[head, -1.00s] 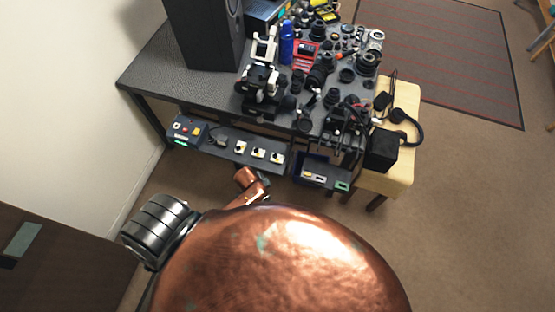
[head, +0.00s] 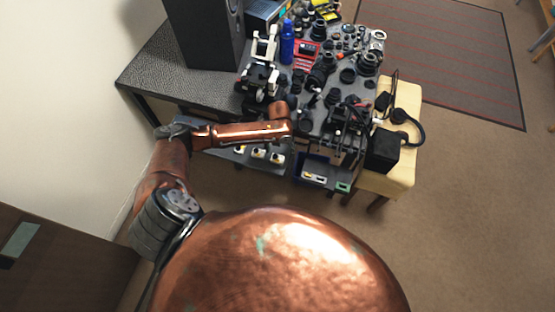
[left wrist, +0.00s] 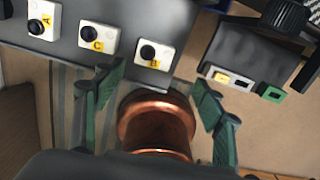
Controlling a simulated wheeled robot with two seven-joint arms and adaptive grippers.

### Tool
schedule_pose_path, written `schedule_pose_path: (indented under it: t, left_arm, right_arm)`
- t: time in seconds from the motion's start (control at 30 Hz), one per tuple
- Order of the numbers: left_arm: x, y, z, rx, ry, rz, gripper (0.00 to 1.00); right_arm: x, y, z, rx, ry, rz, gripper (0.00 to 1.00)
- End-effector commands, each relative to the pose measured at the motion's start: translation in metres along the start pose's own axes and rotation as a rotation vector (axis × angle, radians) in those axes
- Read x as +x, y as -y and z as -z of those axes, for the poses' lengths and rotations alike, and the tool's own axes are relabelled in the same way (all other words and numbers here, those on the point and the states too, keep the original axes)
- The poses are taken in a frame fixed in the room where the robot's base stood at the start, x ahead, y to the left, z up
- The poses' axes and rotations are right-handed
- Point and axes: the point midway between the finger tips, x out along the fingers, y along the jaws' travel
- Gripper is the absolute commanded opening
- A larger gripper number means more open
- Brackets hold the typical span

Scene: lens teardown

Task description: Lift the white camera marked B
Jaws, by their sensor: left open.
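The white camera marked B (left wrist: 155,53) has a dark round lens and a yellow label. It stands at the right end of a row of three on a grey shelf under the table. It also shows in the head view (head: 277,158). My left gripper (left wrist: 159,76) is open and empty, its green fingers spread just short of camera B in the left wrist view. Camera B appears between the fingertip lines, apart from them. In the head view my left arm reaches over the shelf, and the gripper itself is hard to make out. My right gripper is not in view.
White cameras C (left wrist: 97,37) and A (left wrist: 43,19) stand left of B. The table (head: 175,65) above is crowded with lenses and tools. A wooden stool (head: 401,165) stands at right.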

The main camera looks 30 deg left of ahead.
Motion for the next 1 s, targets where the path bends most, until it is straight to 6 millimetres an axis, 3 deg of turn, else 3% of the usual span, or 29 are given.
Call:
schedule_pose_path:
  t: [0.37, 0.6, 1.0]
  left_arm:
    - [0.034, -0.006, -0.003, 0.030, -0.005, -0.009, 0.64]
    - [0.068, -0.010, -0.004, 0.029, -0.005, -0.009, 0.64]
    - [0.075, -0.010, -0.004, 0.030, -0.002, -0.008, 0.60]
  right_arm:
    - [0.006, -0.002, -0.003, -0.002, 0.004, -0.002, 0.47]
    - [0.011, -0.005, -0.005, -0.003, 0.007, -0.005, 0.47]
    - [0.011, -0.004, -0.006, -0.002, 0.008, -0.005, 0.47]
